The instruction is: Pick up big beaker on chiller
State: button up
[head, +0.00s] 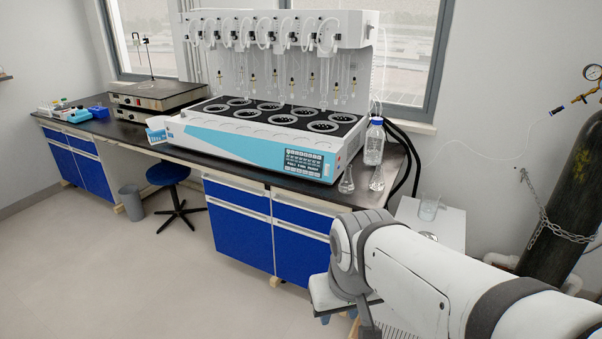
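The big beaker (429,207) is clear glass and stands upright on top of the chiller. The chiller (452,222) is a white box to the right of the bench, partly hidden behind my arm. My gripper (345,308) hangs at the lower middle of the head view, in front of the bench, to the left of the beaker and lower in the picture. It is apart from the beaker. Its fingers are partly hidden by my arm, so I cannot tell whether they are open or shut.
A small clear glass item (429,236) sits on the chiller close to my arm. Flasks (347,181) and a blue-capped bottle (374,143) stand at the bench's right end beside the distiller (270,135). A chained gas cylinder (575,200) stands right. Open floor (120,270) lies left.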

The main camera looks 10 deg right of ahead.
aim_at(430, 201)
jog(key=u, duration=1)
jog(key=k, duration=1.15)
jog(key=z, duration=1.25)
jog(key=i, duration=1)
jog(key=z, duration=0.05)
